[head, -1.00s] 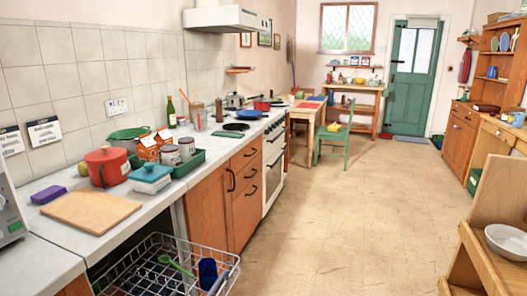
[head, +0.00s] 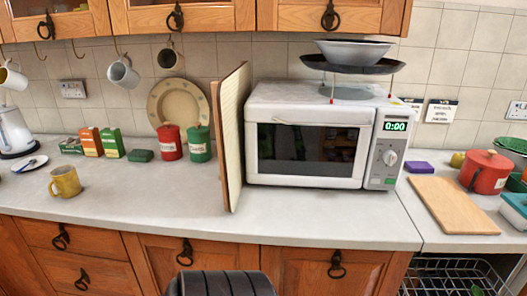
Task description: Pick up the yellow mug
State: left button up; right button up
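The yellow mug (head: 65,181) stands upright on the left part of the worktop, near its front edge. Its handle points to the left. Nothing touches it. No gripper shows in the head view, so I cannot see whether either one is open or shut.
The worktop (head: 115,205) is clear around the mug. A plate with cutlery (head: 28,163) and a kettle (head: 14,132) are left of it. Green and orange boxes (head: 91,142) stand behind. An upright board (head: 232,135) and microwave (head: 308,140) are to the right. Mugs hang above.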

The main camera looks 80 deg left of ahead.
aim_at(65, 179)
jog(key=u, duration=3.75)
